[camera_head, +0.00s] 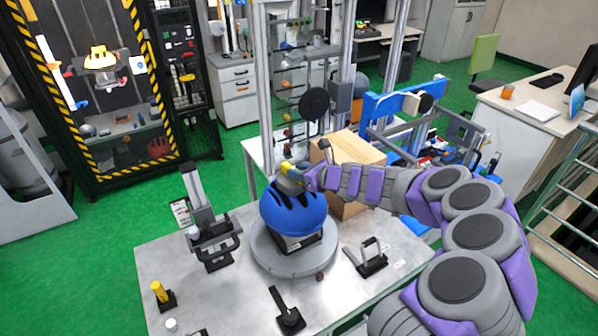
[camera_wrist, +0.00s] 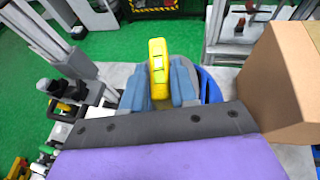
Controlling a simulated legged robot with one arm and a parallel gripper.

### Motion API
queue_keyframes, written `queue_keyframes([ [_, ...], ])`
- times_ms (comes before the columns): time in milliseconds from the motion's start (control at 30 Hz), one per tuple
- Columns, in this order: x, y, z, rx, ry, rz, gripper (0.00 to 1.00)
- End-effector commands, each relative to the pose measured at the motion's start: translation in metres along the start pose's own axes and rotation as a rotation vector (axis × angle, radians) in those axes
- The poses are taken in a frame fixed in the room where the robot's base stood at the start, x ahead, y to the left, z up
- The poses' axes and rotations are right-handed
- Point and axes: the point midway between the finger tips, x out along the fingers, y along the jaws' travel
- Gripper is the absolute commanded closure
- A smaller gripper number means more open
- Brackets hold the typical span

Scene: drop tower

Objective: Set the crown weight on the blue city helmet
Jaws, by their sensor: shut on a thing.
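The blue city helmet (camera_head: 290,215) with black vents sits on a dark block over the round grey plate (camera_head: 268,262) on the table. My gripper (camera_head: 294,172) is at the top of the helmet, coming from the right. In the wrist view, my gripper (camera_wrist: 172,85) is shut on a yellow piece, which I take as the crown weight (camera_wrist: 158,68). The weight also shows small at the helmet's top in the head view (camera_head: 286,167). A blue edge of the helmet (camera_wrist: 208,85) shows behind the fingers. Whether the weight touches the helmet cannot be told.
A cardboard box (camera_head: 352,152) stands close behind my gripper and fills the right of the wrist view (camera_wrist: 282,82). A grey clamp device (camera_head: 207,228) stands left of the helmet. A yellow-handled tool (camera_head: 158,291) and black-based fixtures (camera_head: 287,312) stand nearer the table's front.

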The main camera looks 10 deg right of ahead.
Motion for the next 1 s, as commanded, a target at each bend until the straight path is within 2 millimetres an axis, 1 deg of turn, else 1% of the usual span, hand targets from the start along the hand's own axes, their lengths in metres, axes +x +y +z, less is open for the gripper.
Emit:
queue_keyframes([
  [67, 0.0, 0.0, 0.0, 0.0, -0.002, 0.0, 1.0],
  [100, 0.0, 0.0, 0.0, 0.0, -0.002, 0.0, 0.71],
  [400, 0.001, 0.0, -0.001, 0.0, 0.0, 0.0, 0.43],
  [633, 0.001, -0.001, -0.001, 0.0, 0.001, 0.0, 0.43],
  [767, -0.004, -0.001, -0.001, 0.001, 0.001, -0.001, 0.43],
  [867, -0.014, -0.002, 0.0, 0.001, 0.0, -0.001, 0.43],
  [1000, -0.034, -0.001, 0.001, 0.002, -0.001, -0.001, 0.43],
])
